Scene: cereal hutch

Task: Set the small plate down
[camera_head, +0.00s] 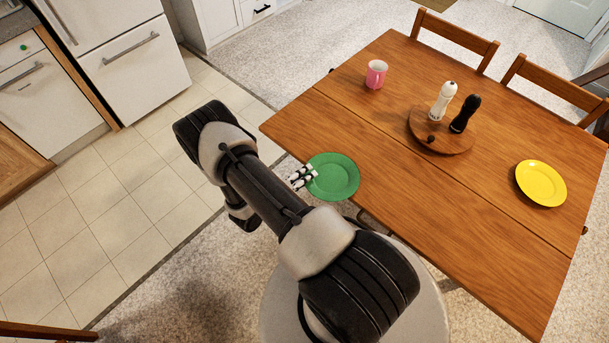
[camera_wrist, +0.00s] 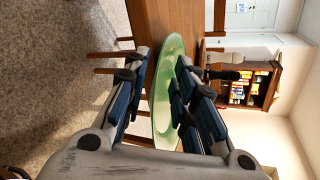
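The green plate (camera_head: 335,177) is at the near left edge of the wooden table in the head view, overlapping the edge and partly over the floor. My gripper (camera_head: 302,177) is at the plate's left rim. In the wrist view the green plate (camera_wrist: 163,92) lies between the two fingers of my gripper (camera_wrist: 160,75), with one finger on each side of its rim. The gripper looks shut on the plate. The plate's underside and its height above the tabletop cannot be made out.
The wooden table (camera_head: 400,190) has bare room beyond the plate. A pink mug (camera_head: 376,75) stands at the far left. A round wooden board (camera_head: 425,140) carries a white mill (camera_head: 442,102) and a black mill (camera_head: 464,115). A yellow plate (camera_head: 541,183) lies at the right.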

